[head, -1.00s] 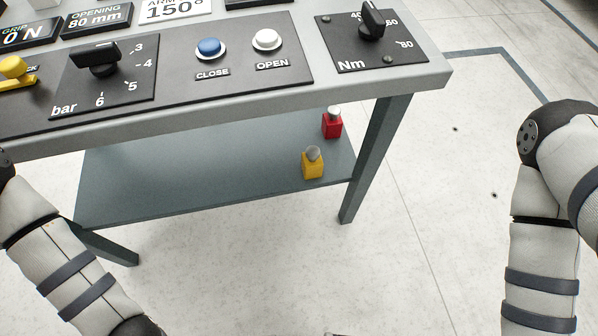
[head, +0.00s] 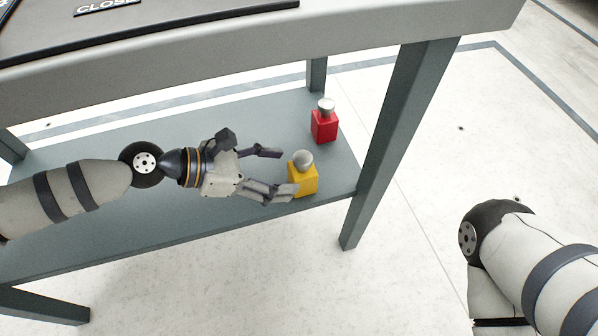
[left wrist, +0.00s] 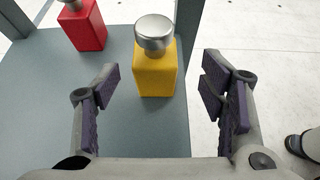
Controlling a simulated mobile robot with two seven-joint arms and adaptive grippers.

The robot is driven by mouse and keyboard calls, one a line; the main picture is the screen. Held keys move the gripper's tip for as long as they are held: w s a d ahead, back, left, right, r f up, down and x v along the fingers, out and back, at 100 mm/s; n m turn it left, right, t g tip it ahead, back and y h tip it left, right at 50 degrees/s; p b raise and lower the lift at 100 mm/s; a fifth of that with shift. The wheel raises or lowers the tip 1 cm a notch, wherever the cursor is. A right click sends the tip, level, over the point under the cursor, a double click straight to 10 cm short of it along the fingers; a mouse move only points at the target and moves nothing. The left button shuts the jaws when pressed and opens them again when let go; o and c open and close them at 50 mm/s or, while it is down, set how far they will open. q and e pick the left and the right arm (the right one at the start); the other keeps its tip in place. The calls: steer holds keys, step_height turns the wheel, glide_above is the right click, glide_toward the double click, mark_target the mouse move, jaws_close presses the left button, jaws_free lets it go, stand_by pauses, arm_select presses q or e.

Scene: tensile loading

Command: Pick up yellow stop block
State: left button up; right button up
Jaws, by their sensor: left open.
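The yellow stop block (head: 305,180), with a silver round knob on top, stands upright on the lower shelf near its right end. It also shows in the left wrist view (left wrist: 156,72), a little beyond and between the fingertips. My left gripper (head: 276,172) is open and empty just left of the block, its fingers pointing right towards it. In the head view the near finger overlaps the block's left edge; I cannot tell whether it touches. My right gripper is out of the picture; only the right arm shows.
A red block (head: 324,125) with a silver knob stands behind the yellow one on the shelf (head: 130,225). A table leg (head: 400,130) rises just right of the shelf. The tabletop edge (head: 250,45) overhangs above. The floor at right is clear.

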mark_target(297, 169)
arm_select(q)
steer(key=x, duration=0.6)
steer(key=shift+w+r, duration=0.2)
steer(key=shift+w, duration=0.1)
steer(key=shift+a, duration=0.1)
jaws_close()
steer(key=shift+r, duration=0.1)
